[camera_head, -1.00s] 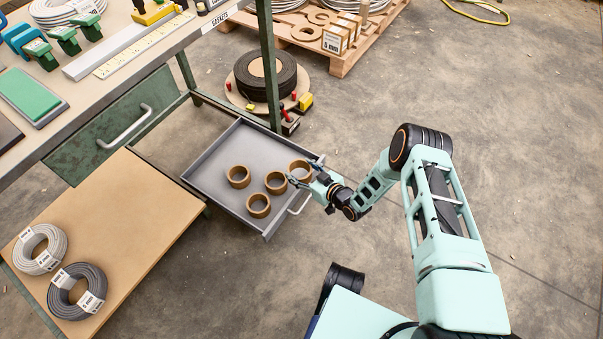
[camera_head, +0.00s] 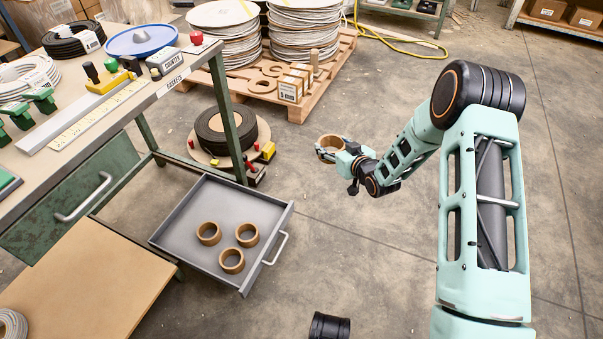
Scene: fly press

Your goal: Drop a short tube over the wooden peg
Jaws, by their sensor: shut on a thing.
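My gripper (camera_head: 343,156) is shut on a short brown tube (camera_head: 322,151) and holds it in the air, clear of the drawer, over the floor. Three more short tubes, a left one (camera_head: 209,233), a right one (camera_head: 247,235) and a front one (camera_head: 231,260), stand in the open grey drawer (camera_head: 190,213). An upright wooden peg (camera_head: 314,58) shows at the right part of the pallet, behind and above my gripper in the picture. It looks bare. The held tube is well apart from it.
The wooden pallet (camera_head: 298,113) carries cable coils (camera_head: 303,40), flat wooden rings and small boxes (camera_head: 293,84). A yellow hose (camera_head: 400,38) lies on the floor behind.

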